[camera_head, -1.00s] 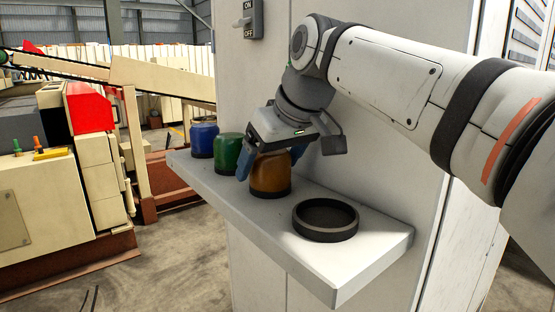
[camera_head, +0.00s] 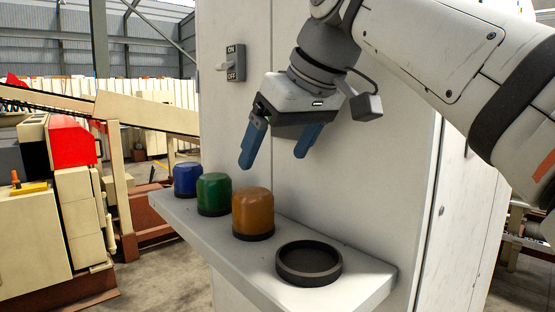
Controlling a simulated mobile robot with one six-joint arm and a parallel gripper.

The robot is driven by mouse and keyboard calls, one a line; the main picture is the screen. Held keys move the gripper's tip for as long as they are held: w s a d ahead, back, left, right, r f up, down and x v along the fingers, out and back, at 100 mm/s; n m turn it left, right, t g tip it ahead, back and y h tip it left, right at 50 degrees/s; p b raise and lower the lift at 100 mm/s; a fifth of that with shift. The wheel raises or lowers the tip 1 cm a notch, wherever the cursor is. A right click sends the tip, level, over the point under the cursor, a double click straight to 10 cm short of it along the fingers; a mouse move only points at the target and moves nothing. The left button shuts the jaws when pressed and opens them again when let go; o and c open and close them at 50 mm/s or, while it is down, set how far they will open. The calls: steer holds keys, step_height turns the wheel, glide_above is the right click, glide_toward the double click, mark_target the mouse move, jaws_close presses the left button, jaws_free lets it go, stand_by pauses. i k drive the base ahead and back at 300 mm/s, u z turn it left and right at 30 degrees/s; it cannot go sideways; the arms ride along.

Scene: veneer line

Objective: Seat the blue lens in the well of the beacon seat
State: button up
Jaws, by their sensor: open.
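The blue lens (camera_head: 187,179) stands upright on the shelf at the far left of a row of lenses, partly overlapped by the green one. The beacon seat (camera_head: 308,265) is a dark round ring with a shallow, empty well near the shelf's right end. My gripper (camera_head: 273,162) has two blue fingers spread apart with nothing between them. It hangs above and a little right of the amber lens, clear of the shelf and of all the lenses.
A green lens (camera_head: 214,194) and an amber lens (camera_head: 253,213) stand between the blue lens and the seat. The white shelf (camera_head: 367,278) juts from a white cabinet wall with an on/off switch (camera_head: 235,64). Cream and red machinery (camera_head: 75,190) stands at left beyond a floor gap.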

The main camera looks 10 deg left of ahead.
mark_target(308, 264)
steer(key=k, duration=1)
